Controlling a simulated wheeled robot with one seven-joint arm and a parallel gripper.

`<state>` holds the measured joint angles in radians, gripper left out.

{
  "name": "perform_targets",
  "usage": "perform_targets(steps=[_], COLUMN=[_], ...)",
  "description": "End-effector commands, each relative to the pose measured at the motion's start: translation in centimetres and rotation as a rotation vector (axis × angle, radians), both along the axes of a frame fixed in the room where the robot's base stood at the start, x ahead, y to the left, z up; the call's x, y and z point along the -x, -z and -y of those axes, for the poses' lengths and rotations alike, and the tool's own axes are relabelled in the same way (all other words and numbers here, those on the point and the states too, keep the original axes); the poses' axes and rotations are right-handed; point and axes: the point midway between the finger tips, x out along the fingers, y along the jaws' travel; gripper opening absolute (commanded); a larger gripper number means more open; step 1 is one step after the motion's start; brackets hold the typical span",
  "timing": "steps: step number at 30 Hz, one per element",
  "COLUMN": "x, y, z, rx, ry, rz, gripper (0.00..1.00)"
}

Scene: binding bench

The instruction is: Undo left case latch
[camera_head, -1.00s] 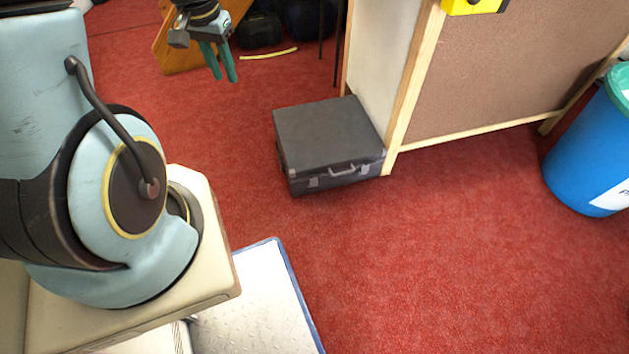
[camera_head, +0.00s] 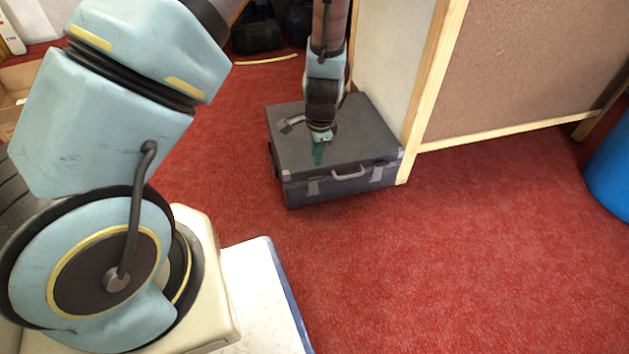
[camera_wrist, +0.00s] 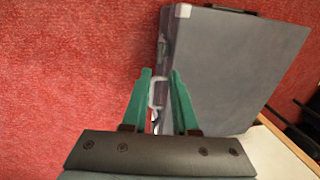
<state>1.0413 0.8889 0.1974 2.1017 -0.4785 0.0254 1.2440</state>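The dark grey case (camera_head: 350,122) lies shut on the red carpet. Its front side carries a pale handle (camera_head: 349,173), the left latch (camera_head: 314,187) and the right latch (camera_head: 377,173). Both latches look closed against the front, though they are small here. My gripper (camera_head: 319,158) hangs over the case lid near its front edge, above and behind the left latch. In the wrist view, my gripper's green fingers (camera_wrist: 160,72) are apart with nothing between them. The handle (camera_wrist: 156,92) shows beyond the fingers, and the case (camera_wrist: 235,65) fills the right side.
A wooden-framed panel (camera_head: 425,95) stands against the case's right side. A blue bin (camera_head: 610,165) is at the far right. A white plate with a blue edge (camera_head: 262,295) lies nearer me. Open carpet (camera_head: 440,260) lies in front of the case.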

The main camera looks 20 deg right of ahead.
Motion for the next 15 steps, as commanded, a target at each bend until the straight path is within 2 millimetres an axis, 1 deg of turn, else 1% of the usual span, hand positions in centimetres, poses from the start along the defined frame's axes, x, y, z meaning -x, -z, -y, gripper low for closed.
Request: perform_targets(steps=[5, 12, 15], x=[-0.4, -1.3, -1.6], y=[2.2, 6.8, 8.3], z=[0.0, 0.1, 0.1], rx=[-0.002, -0.002, -0.002], ry=[0.0, -0.001, -0.001], rz=[-0.001, -0.001, -0.002], gripper=[0.27, 0.27, 0.27])
